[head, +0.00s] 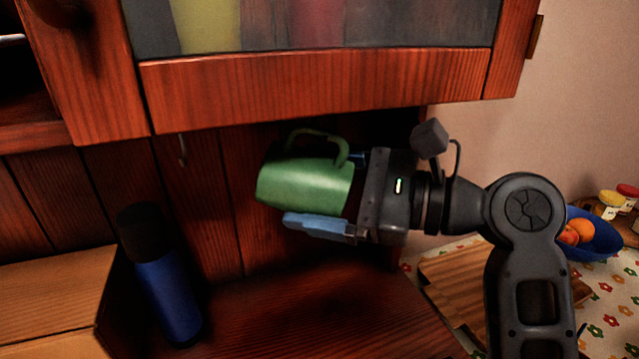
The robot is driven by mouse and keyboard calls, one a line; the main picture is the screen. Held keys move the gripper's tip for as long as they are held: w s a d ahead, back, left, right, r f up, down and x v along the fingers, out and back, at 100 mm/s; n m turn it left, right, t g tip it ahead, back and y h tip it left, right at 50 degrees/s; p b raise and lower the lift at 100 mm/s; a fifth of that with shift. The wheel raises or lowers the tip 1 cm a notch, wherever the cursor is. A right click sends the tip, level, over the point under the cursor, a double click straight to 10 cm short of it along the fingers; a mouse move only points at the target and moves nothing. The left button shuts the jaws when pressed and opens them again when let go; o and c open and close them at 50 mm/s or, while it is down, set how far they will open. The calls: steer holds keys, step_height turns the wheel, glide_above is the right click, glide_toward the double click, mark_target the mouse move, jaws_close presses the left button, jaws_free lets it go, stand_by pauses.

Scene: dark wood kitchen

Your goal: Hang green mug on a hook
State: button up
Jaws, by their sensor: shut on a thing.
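The green mug (304,183) is in the middle of the head view, tilted on its side with its handle upward. My gripper (325,195) comes from the right and is shut on the mug, with a blue finger below it and part of another behind it. The mug is in the air below the wall cabinet. A small metal hook (182,150) hangs under the cabinet, to the left of the mug and apart from it. Other hooks, if any, are hidden.
A blue bottle with a black cap (165,285) stands at the lower left, below the hook. The cabinet's bottom edge (320,85) runs just above the mug. A blue bowl of fruit (595,236) and a wooden board (450,285) are at the right. The dark shelf below the mug is clear.

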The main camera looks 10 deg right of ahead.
steer(key=o, duration=1.1)
